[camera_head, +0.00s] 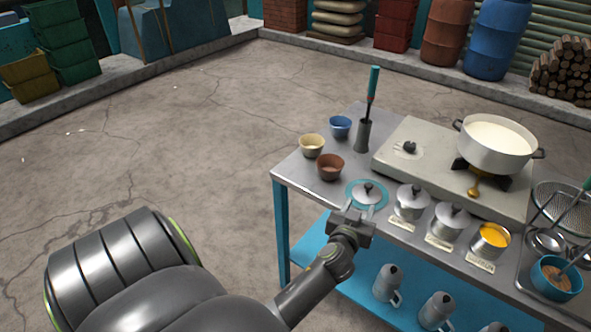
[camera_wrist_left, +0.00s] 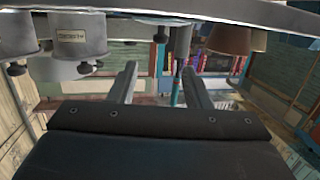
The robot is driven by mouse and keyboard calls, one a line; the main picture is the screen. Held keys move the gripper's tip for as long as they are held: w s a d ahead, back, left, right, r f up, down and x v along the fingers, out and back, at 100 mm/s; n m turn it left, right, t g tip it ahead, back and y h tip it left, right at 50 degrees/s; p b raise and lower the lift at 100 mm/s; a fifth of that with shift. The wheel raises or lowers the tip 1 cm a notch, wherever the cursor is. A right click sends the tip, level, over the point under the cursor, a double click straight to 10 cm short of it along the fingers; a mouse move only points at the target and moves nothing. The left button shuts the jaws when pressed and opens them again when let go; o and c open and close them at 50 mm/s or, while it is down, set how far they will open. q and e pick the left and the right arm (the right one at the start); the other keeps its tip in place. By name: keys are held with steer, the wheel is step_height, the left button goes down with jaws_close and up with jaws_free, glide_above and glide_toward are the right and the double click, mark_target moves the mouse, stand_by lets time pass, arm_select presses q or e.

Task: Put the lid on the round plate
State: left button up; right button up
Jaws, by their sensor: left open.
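A grey metal lid (camera_head: 367,193) with a dark knob lies on the round blue plate (camera_head: 351,187) near the front edge of the table. The plate's blue rim shows around the lid. My left gripper (camera_head: 364,207) is open at the front edge, just in front of the lid. It looks empty and apart from the lid, though the exact gap is hard to judge. In the left wrist view, which looks upside down, its two fingers (camera_wrist_left: 160,88) are spread apart. I cannot make out the plate clearly there. My right gripper is out of view.
Right of the plate stand two lidded canisters (camera_head: 411,203) and an open one with yellow contents (camera_head: 490,240). Left and behind are a brown bowl (camera_head: 330,167), a yellow bowl (camera_head: 312,146), a blue bowl (camera_head: 340,127) and a utensil holder (camera_head: 363,136). A white pot (camera_head: 496,152) sits on the stove.

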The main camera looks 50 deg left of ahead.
arm_select(q)
steer(key=s+f+m+g+h, duration=0.1)
steer(key=s+f+g+h, duration=0.1)
steer(key=s+f, duration=0.7)
steer(key=s+f+m+g+h, duration=0.1)
steer(key=s+f+m+g, duration=0.3)
steer(key=f, duration=0.9)
steer(key=s+f+n+g+h, duration=0.1)
steer(key=s+f+h, duration=0.1)
steer(key=s+f, duration=0.7)
steer(key=s+f+g, duration=0.2)
steer(key=s+f, duration=0.3)
steer(key=s, duration=0.3)
steer(key=s+f+g, duration=0.2)
steer(key=s+f, duration=0.2)
steer(key=s, duration=0.4)
steer(key=s+d+f+g, duration=0.1)
steer(key=s+f+g, duration=0.1)
steer(key=s+f, duration=0.3)
steer(key=s, duration=0.4)
steer(key=shift+f+g, duration=0.3)
steer(key=shift+g, duration=0.1)
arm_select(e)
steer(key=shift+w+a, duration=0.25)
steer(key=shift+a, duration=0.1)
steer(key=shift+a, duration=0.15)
